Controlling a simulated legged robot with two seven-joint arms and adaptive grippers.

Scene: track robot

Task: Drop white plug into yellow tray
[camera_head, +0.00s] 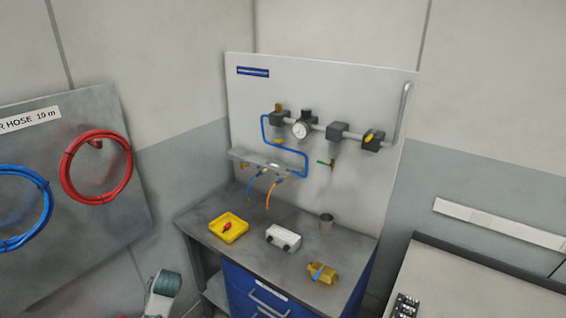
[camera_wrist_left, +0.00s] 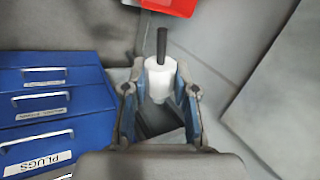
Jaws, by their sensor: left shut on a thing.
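In the left wrist view my left gripper (camera_wrist_left: 159,82) is shut on the white plug (camera_wrist_left: 159,76), which has a dark stem (camera_wrist_left: 162,44) pointing up the picture. The fingers are on both sides of the plug. The yellow tray (camera_head: 243,231) lies on the bench in the head view, at the bench's left side, with a small red item (camera_head: 227,226) in it. The tray does not show in the left wrist view. I cannot make out the plug in the head view. My right gripper is in neither view.
In the wrist view, blue drawers (camera_wrist_left: 85,104) are at left and a red object (camera_wrist_left: 170,6) is at top.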

